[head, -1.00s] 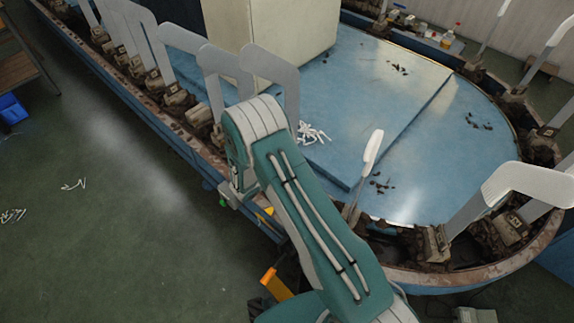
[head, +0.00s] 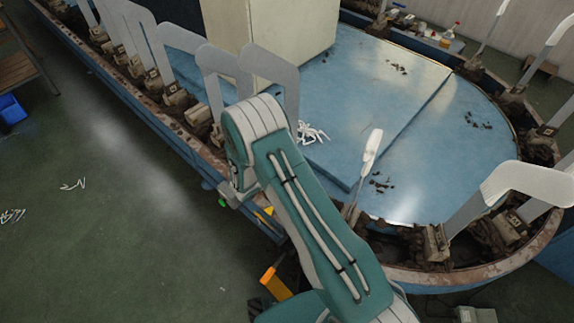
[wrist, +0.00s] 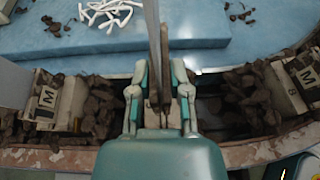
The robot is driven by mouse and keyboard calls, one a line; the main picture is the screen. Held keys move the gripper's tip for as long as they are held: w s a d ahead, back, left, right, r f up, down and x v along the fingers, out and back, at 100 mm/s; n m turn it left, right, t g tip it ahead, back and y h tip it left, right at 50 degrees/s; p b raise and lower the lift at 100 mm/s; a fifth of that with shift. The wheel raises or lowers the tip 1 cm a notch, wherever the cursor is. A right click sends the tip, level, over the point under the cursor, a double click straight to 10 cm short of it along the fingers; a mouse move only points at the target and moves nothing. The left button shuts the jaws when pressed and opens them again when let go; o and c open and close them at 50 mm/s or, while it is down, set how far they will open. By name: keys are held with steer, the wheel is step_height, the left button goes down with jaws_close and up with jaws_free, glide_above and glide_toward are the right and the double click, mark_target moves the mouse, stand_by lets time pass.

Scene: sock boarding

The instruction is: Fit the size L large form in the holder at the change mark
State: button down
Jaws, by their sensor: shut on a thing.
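In the wrist view a thin grey form (wrist: 154,30), seen edge-on, stands upright between the fingers of my gripper (wrist: 159,100). My gripper is shut on this form near its lower end. The foot of the form is over the gap in the machine rim between two holders marked M, and a pale holder part (wrist: 153,118) shows there. Whether the form is seated cannot be told. In the head view my arm hides the gripper; a grey form (head: 272,68) rises just behind the wrist. No size L or change mark is legible.
A left holder marked M (wrist: 47,103) and a right holder marked M (wrist: 307,75) flank the gripper, with brown lumps around them. The blue table (head: 420,95) carries a cream cabinet (head: 270,40) and white scraps (head: 312,133). Several other forms line the rim.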

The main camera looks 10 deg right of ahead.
steer(key=shift+f, duration=3.2)
steer(key=c, duration=0.5)
jaws_free()
steer(key=v, duration=1.2)
